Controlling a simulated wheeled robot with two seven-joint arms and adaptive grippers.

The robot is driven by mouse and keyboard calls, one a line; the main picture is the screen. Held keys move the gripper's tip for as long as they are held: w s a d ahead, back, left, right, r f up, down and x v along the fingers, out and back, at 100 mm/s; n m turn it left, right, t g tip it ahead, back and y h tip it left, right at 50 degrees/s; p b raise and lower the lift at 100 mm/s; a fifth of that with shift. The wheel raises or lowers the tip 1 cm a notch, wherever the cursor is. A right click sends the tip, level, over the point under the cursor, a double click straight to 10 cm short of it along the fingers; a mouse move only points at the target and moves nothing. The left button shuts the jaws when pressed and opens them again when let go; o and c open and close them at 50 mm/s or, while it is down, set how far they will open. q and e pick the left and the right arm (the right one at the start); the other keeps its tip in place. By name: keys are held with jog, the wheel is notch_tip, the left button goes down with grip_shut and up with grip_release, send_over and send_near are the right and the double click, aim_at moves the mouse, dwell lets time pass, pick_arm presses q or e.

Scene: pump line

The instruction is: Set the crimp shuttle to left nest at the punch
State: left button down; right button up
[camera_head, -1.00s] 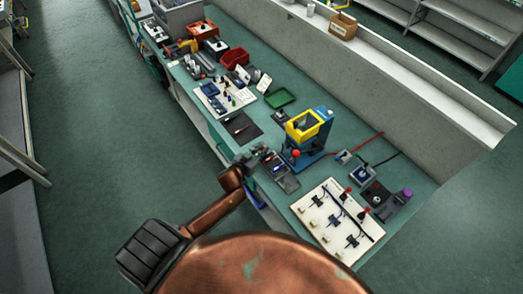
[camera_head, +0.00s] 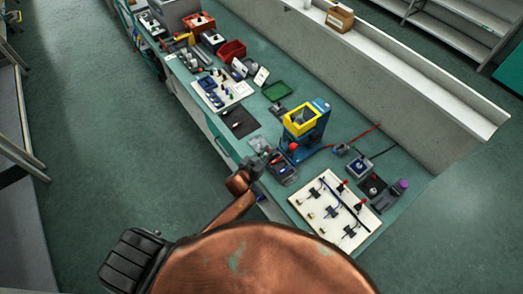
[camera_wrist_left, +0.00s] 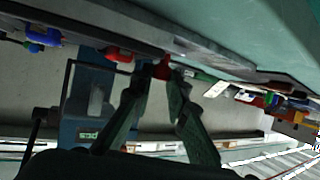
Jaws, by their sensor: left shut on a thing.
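The punch (camera_head: 319,131) is a blue press with a yellow guard and a red knob, standing near the bench's front edge. It also shows as a blue body in the left wrist view (camera_wrist_left: 84,112). The crimp shuttle's dark slide (camera_head: 284,175) lies in front of it, partly hidden by my gripper. My left gripper (camera_head: 265,150) is low at the slide's left end. In the left wrist view its fingertips (camera_wrist_left: 163,77) close on a small red grip (camera_wrist_left: 163,67), seemingly the shuttle's. Which nest is under the punch cannot be made out. My right gripper is not in view.
A cream board (camera_head: 335,210) with black clips lies to the right of the slide. A black mat (camera_head: 240,122), a green tray (camera_head: 277,91) and a red bin (camera_head: 232,49) lie farther along. A low wall (camera_head: 400,95) runs behind the bench.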

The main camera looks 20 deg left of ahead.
pick_arm(q)
jog(key=shift+s+d+f, duration=0.15)
jog(key=shift+d+f, duration=0.05)
jog(key=c, duration=2.2)
grip_release()
jog(key=shift+o, duration=0.4)
jog(key=shift+d+r, duration=0.1)
jog(key=v, duration=1.2)
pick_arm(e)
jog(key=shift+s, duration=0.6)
pick_arm(q)
jog(key=shift+a, duration=0.2)
